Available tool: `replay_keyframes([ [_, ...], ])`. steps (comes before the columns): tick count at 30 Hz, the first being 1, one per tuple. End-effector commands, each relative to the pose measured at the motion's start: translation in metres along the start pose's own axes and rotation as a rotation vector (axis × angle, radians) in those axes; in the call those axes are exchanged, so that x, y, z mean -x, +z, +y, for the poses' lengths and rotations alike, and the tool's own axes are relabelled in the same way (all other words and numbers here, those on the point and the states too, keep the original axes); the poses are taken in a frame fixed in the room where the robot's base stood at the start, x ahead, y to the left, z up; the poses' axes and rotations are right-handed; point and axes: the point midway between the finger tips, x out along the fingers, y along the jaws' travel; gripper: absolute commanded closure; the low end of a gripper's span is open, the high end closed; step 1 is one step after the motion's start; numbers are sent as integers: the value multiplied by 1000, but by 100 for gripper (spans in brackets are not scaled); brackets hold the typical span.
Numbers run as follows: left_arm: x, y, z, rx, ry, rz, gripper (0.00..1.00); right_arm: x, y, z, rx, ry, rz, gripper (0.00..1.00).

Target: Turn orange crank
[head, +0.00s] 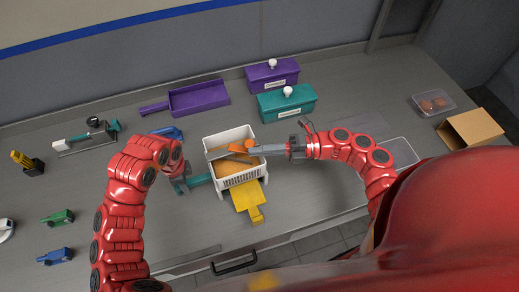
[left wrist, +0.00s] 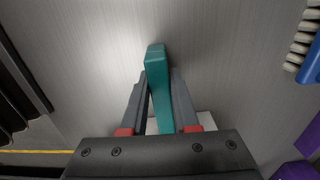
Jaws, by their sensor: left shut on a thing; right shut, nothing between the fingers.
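The orange crank (head: 249,145) lies over the top of a white slotted box (head: 238,181) in the middle of the table. My right gripper (head: 266,149) comes in from the right with its fingers shut and empty, close beside the orange crank; I cannot tell whether they touch. My left gripper (head: 184,184) is left of the white box, shut on a teal handle (head: 198,181). In the left wrist view the teal handle (left wrist: 158,85) stands between the fingers of my left gripper (left wrist: 159,100). The handle's far end is hidden by the box.
A yellow tray (head: 246,196) sticks out in front of the white box. A purple tray (head: 199,97) and lidded purple (head: 272,75) and teal (head: 287,103) boxes stand behind. A cardboard box (head: 470,128) and clear tub (head: 433,103) are right. Small tools lie at left.

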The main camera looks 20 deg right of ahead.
Motion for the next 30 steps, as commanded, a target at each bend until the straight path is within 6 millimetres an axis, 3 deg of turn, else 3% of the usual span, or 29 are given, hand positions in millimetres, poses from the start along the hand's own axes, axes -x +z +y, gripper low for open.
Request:
replay_keyframes([
  [8,0,0,0,0,1,-1,100,7,1,0,0,0,-3,100],
  [15,0,0,0,0,1,-1,100,47,2,0,0,0,-7,100],
  [21,0,0,0,0,1,-1,100,70,1,0,1,-1,-2,100],
  [30,0,0,0,0,0,0,100,75,0,0,0,0,0,100],
])
